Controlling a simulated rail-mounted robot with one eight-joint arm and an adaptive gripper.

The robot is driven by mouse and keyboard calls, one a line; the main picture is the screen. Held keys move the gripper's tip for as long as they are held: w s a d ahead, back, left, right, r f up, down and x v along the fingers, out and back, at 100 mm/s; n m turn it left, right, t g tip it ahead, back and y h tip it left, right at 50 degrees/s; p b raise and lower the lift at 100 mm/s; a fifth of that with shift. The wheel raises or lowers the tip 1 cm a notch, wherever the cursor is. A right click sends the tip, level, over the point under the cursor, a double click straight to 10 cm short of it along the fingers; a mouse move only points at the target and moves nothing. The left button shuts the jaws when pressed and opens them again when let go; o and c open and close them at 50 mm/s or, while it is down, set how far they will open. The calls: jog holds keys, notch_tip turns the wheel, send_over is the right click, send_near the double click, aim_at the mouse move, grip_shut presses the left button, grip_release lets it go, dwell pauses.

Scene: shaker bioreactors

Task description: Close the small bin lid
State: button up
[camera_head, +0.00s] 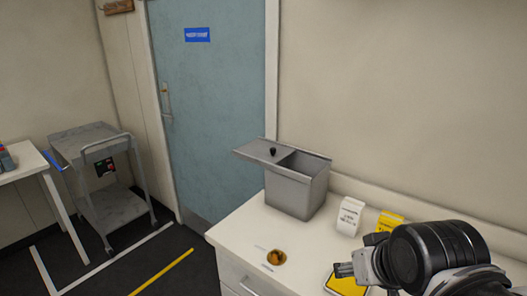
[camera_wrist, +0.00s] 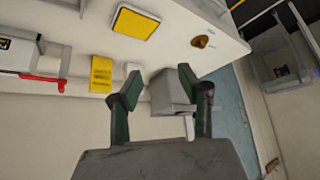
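The small grey bin (camera_head: 293,196) stands on the white counter near the wall. Its flat grey lid (camera_head: 258,149) with a dark knob (camera_head: 273,152) is slid out to the left, leaving the right part of the top open. The bin also shows in the wrist view (camera_wrist: 172,92), beyond and partly behind my right-hand finger. My gripper (camera_head: 345,270) is at the lower right in the head view, apart from the bin and nearer the camera. In the wrist view my gripper (camera_wrist: 159,80) has its two dark green fingers spread, with nothing held between them.
A white box (camera_head: 349,216) and a yellow box (camera_head: 389,222) stand right of the bin. A yellow-topped item (camera_head: 347,283) and a small amber dish (camera_head: 276,257) are on the counter (camera_head: 235,232). A grey cart (camera_head: 112,205) stands at left, before a blue door (camera_head: 215,110).

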jog(key=w+a+r+g+p, duration=0.2)
jog(key=w+r, duration=0.8)
jog(key=w, duration=0.4)
jog(key=w+a+r+g+p, duration=0.1)
jog(key=w+r+p, duration=0.2)
jog(key=w+r, duration=0.85)
jog(key=g+p, duration=0.4)
jog(key=p, duration=0.1)
send_over(273, 149)
notch_tip(273, 149, down, 7)
jog(key=shift+n, duration=0.4)
notch_tip(273, 149, down, 14)
jog(key=shift+w+r+p, duration=0.15)
jog(key=shift+p, duration=0.75)
grip_shut()
